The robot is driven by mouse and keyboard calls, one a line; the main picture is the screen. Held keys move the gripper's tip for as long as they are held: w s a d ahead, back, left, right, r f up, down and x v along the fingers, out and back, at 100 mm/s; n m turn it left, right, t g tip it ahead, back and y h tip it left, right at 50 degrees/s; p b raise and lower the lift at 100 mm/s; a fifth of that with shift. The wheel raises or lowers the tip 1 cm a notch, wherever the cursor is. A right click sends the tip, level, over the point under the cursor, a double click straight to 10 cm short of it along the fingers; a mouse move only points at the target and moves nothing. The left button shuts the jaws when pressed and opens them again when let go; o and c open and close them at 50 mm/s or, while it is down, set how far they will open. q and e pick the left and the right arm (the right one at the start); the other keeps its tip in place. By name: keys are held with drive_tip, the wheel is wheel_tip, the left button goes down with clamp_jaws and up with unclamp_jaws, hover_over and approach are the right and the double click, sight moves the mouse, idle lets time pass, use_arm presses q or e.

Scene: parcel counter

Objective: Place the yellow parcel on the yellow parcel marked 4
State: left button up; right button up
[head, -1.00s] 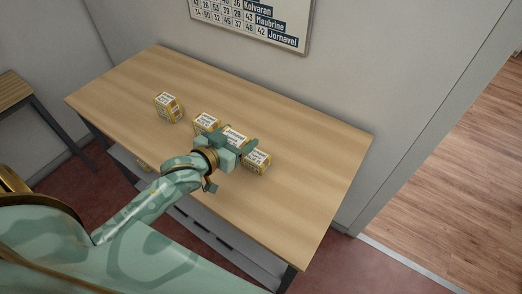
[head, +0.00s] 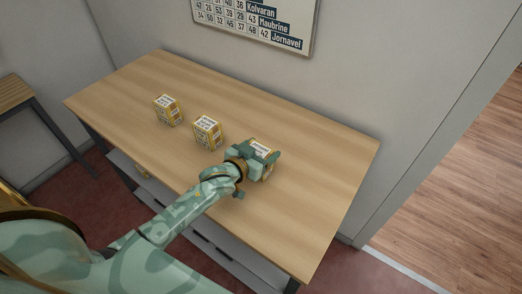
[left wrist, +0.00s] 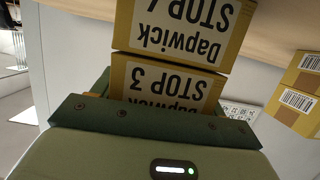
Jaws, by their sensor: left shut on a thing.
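My left gripper (head: 258,153) is shut on a yellow parcel (head: 263,147) with a white label. In the left wrist view, where the print is upside down, the held parcel (left wrist: 165,82) reads "Dapwick STOP 3". The yellow parcel marked 4 (left wrist: 180,28) reads "Dapwick STOP 4" and is directly below the held one, in line with it. The two look touching or nearly so; I cannot tell which. In the head view the parcel marked 4 (head: 267,174) is mostly hidden behind my gripper. My right gripper is not in view.
The table is clear to the right. A wall board (head: 260,22) hangs behind. A side table (head: 20,90) stands at the left.

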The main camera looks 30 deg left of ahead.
use_arm(q)
drive_tip(key=shift+f, duration=0.1)
drive_tip(key=o, duration=1)
drive_tip(key=shift+o, duration=0.2)
drive_tip(key=shift+s+r, duration=0.2)
drive_tip(key=p+v, duration=0.2)
drive_tip(key=v, duration=0.9)
drive_tip(key=shift+s, duration=0.35)
drive_tip(key=shift+a, duration=0.1)
